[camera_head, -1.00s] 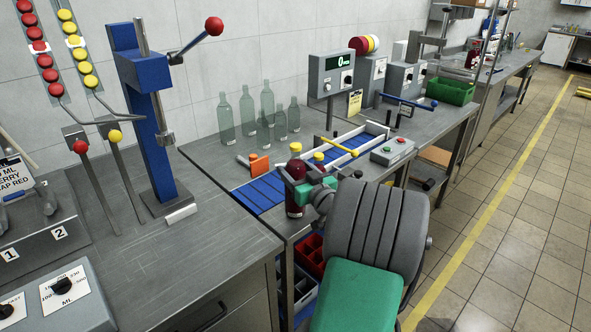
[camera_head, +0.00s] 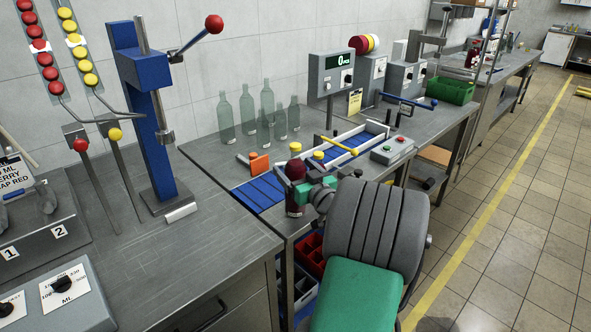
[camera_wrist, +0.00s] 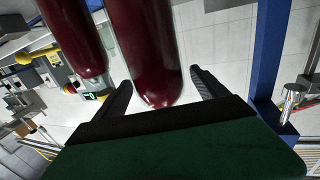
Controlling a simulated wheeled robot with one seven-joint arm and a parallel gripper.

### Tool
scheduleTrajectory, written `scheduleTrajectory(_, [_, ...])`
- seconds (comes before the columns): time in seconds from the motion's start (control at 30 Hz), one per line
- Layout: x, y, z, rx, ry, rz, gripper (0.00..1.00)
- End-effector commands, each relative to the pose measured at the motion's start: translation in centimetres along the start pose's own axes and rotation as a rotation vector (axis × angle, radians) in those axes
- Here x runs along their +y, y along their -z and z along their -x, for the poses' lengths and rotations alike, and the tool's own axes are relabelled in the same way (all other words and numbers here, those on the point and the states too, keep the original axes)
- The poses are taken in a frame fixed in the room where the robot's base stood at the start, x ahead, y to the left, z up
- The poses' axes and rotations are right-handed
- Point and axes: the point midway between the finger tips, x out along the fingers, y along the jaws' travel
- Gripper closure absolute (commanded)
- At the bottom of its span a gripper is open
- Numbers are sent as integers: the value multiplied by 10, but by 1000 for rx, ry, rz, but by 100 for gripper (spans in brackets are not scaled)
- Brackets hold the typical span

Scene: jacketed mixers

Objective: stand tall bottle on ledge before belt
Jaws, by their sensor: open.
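A dark red bottle (camera_head: 295,208) is at the near end of the blue belt (camera_head: 262,190), partly hidden by my gripper (camera_head: 303,191). In the wrist view, a dark red bottle (camera_wrist: 150,60) lies between the two black fingers of my gripper (camera_wrist: 160,88), which are apart with a gap beside it. A second dark red bottle (camera_wrist: 78,40) is to its left. The bottle's base and its contact with the ledge are hidden in the head view. Yellow caps (camera_head: 318,155) show just behind my gripper.
Several clear empty bottles (camera_head: 247,110) stand at the back of the steel table. An orange-headed tool (camera_head: 259,163) is beside the belt. A blue press (camera_head: 150,130) stands left, and a grey control box (camera_head: 390,151) right. The left worktop has bare room.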

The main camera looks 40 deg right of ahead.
Motion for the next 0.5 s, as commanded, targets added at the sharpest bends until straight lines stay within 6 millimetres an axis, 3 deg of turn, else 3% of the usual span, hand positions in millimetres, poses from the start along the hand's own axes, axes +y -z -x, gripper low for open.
scheduleTrajectory(0.03, [0, 6, 0, 0, 0, 0, 17])
scheduleTrajectory(0.17, [2, 0, 26, -1, -5, 0, 17])
scheduleTrajectory(0.4, [2, 0, 90, 1, -7, 1, 17])
scheduleTrajectory(0.5, [2, 0, 108, 0, -6, 0, 17])
